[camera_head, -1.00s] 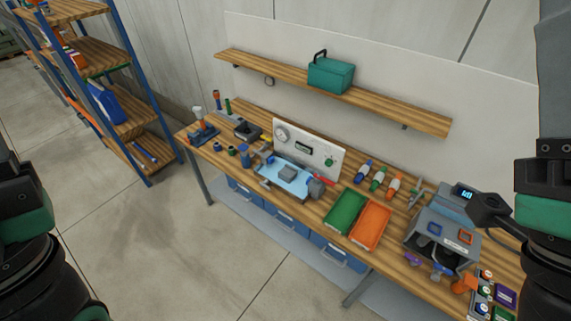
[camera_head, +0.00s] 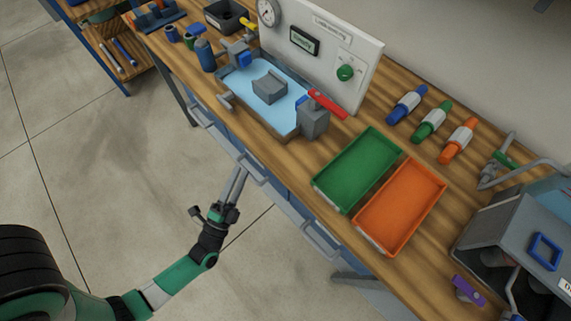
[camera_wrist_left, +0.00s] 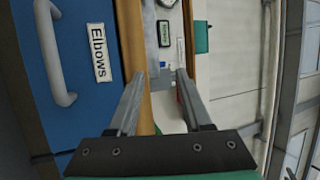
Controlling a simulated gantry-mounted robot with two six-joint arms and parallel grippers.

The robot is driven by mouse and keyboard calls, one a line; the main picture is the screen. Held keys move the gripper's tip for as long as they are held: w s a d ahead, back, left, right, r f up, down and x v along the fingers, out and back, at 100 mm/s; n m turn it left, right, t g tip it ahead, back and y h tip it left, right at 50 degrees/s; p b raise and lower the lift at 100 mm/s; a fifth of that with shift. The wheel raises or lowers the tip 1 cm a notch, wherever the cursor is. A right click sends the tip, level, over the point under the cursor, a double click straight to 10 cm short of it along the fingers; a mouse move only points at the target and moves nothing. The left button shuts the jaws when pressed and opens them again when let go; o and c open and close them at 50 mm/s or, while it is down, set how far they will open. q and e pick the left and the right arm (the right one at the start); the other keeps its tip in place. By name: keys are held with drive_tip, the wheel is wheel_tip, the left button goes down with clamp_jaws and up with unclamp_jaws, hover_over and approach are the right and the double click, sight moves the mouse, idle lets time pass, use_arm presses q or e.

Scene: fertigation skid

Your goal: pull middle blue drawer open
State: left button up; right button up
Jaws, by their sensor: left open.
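The blue drawers are in a row under the bench front in the head view. The middle blue drawer's grey bar handle (camera_head: 262,180) is close to my left gripper (camera_head: 240,172), which reaches up from the lower left. The left fingers are apart and empty. In the left wrist view, the left gripper (camera_wrist_left: 160,76) has a blue drawer front (camera_wrist_left: 95,25) labelled "Elbows" to its left, with its grey handle (camera_wrist_left: 56,55) outside the fingers. I cannot tell which drawer that label belongs to. The drawers look shut. My right gripper is out of view.
The wooden bench top (camera_head: 420,255) holds a green tray (camera_head: 357,170), an orange tray (camera_head: 402,207), a light blue tray with fittings (camera_head: 240,82) and a white gauge panel (camera_head: 325,45). Another drawer handle (camera_head: 320,243) is to the right. The floor before the bench is clear.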

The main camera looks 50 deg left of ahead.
use_arm(q)
drive_tip(key=s+f+g+b, duration=0.1)
drive_tip(key=s+f+b, duration=0.2)
drive_tip(key=f, duration=0.4)
drive_tip(key=s+f+g+b, duration=0.1)
drive_tip(key=s+f+b, duration=0.25)
drive_tip(key=f, duration=0.35)
drive_tip(key=shift+h, duration=0.3)
drive_tip(key=b+x, duration=0.1)
drive_tip(key=x, duration=1.1)
drive_tip(key=shift+w+d+r+b, duration=0.2)
drive_tip(key=shift+b, duration=0.15)
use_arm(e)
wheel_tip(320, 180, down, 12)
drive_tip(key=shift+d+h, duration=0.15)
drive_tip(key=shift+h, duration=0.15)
use_arm(q)
drive_tip(key=shift+c, duration=0.3)
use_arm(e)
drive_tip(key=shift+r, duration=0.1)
use_arm(q)
clamp_jaws()
